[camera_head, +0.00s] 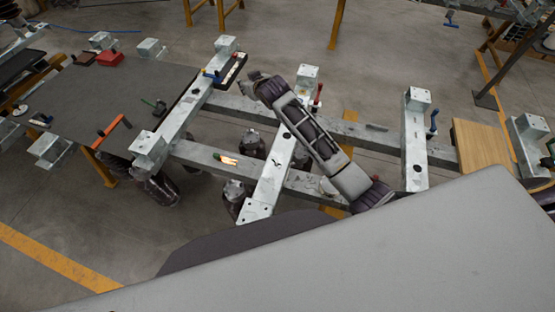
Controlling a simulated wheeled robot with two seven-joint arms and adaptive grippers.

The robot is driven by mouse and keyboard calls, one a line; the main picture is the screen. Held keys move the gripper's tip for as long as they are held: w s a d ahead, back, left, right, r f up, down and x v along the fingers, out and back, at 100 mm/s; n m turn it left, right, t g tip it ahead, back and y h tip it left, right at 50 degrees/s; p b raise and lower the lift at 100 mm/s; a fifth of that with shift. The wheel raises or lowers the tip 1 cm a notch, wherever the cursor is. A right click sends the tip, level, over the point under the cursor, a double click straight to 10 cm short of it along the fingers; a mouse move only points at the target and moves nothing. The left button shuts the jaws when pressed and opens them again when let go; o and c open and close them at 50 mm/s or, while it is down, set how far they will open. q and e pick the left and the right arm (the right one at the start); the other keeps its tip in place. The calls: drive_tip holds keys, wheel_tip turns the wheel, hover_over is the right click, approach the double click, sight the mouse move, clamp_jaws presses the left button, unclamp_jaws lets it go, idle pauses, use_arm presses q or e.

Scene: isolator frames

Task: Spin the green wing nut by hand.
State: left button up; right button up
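My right arm reaches up and left across the steel frame. Its gripper end (254,79) is small and dark, over the frame near a narrow tray; I cannot make out whether its fingers are open or shut. A small green item (154,104) lies on the dark grey tabletop to the left, apart from the gripper. It is too small to tell whether it is the green wing nut. A green and yellow handled item (226,159) lies on the lower frame beam, below and left of the gripper. My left gripper is out of view.
Steel frame beams (270,182) cross the middle. A narrow tray (232,70) sits near the gripper end. The dark tabletop (135,88) carries an orange-handled tool (112,125) and a red box (110,59). A wooden board (480,144) lies at right.

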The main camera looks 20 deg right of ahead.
drive_tip(key=s+d+f+m+g, duration=0.1)
drive_tip(key=s+f+m+g, duration=0.5)
drive_tip(key=m, duration=0.3)
drive_tip(key=m+g+h, duration=0.2)
drive_tip(key=m+g, duration=0.4)
drive_tip(key=m, duration=1.2)
hover_over(277, 162)
wheel_tip(277, 162, down, 6)
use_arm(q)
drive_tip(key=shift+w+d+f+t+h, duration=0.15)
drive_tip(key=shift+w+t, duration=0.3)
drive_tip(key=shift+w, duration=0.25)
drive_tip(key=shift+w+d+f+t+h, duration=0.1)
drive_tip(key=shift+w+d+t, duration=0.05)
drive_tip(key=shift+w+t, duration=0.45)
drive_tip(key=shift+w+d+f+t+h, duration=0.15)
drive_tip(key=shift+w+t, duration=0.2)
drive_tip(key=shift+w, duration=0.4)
use_arm(e)
drive_tip(key=shift+w+r+m, duration=0.15)
drive_tip(key=shift+m, duration=0.85)
use_arm(q)
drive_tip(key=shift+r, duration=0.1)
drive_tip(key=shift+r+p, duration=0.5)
drive_tip(key=shift+p, duration=0.05)
use_arm(e)
drive_tip(key=shift+f, duration=6.9)
clamp_jaws()
